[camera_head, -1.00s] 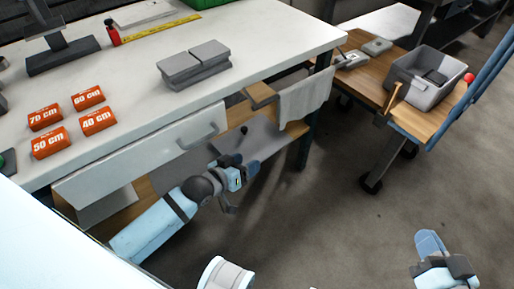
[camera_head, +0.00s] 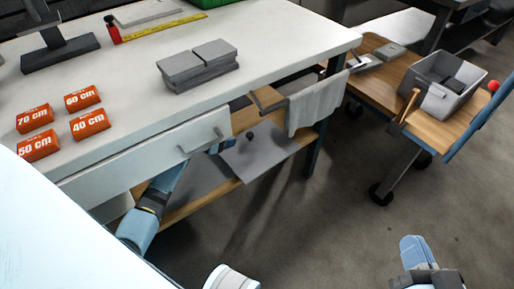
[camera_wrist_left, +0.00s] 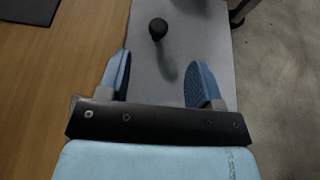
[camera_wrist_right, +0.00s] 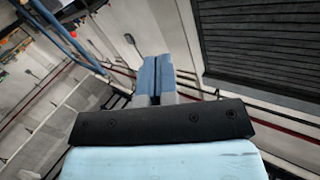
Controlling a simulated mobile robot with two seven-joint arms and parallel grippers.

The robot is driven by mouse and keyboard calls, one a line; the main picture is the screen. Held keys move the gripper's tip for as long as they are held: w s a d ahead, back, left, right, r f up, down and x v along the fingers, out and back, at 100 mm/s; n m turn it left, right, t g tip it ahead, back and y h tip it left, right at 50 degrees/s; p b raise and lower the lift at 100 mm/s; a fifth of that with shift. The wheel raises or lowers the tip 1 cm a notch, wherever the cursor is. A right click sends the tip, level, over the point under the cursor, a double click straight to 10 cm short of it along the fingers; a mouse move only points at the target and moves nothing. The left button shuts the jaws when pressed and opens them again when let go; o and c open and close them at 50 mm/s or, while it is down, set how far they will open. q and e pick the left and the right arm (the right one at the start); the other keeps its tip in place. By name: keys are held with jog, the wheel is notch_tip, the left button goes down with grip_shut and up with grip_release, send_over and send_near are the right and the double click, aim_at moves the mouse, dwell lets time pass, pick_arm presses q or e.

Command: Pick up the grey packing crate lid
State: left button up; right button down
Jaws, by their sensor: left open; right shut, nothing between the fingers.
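The grey packing crate lid (camera_head: 264,154) is a flat panel with a dark round knob (camera_head: 250,136). It lies on the wooden lower shelf under the workbench. It also shows in the left wrist view (camera_wrist_left: 190,40), with its knob (camera_wrist_left: 158,29) just beyond the fingertips. My left gripper (camera_wrist_left: 160,72) is open above the lid, its fingers on either side of the line to the knob, not touching it. In the head view the left gripper is mostly hidden by the drawer front. My right gripper (camera_head: 413,252) is shut and empty, away from the lid over the floor; it shows in its wrist view (camera_wrist_right: 155,75).
The white drawer front (camera_head: 150,160) overhangs my left arm. A grey cloth (camera_head: 318,103) hangs at the bench's right end. A cart with a grey bin (camera_head: 445,85) stands right; floor between is clear.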

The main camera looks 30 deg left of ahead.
aim_at(250, 134)
pick_arm(q)
jog(key=b+x, duration=0.1)
jog(key=x, duration=0.2)
jog(key=b+x, duration=0.1)
jog(key=x, duration=0.2)
jog(key=shift+w+d+f+b, duration=0.15)
jog(key=shift+f+b, duration=0.2)
jog(key=shift+b, duration=0.05)
jog(key=shift+w+d+f, duration=0.1)
jog(key=shift+w+d, duration=0.05)
jog(key=shift+w, duration=0.3)
jog(key=shift+w+f+b, duration=0.2)
jog(key=shift+f+b, duration=0.15)
jog(key=shift+b, duration=0.25)
jog(key=b+x, duration=0.3)
jog(key=shift+f, duration=0.4)
jog(key=shift+w+d, duration=0.25)
jog(key=shift+w, duration=0.2)
jog(key=c, duration=1)
pick_arm(e)
jog(key=w+d+n, duration=0.1)
jog(key=n, duration=0.1)
jog(key=w+d+f+n+t, duration=0.1)
jog(key=w+n, duration=0.1)
jog(key=shift+f+y, duration=0.15)
jog(key=shift+y, duration=0.25)
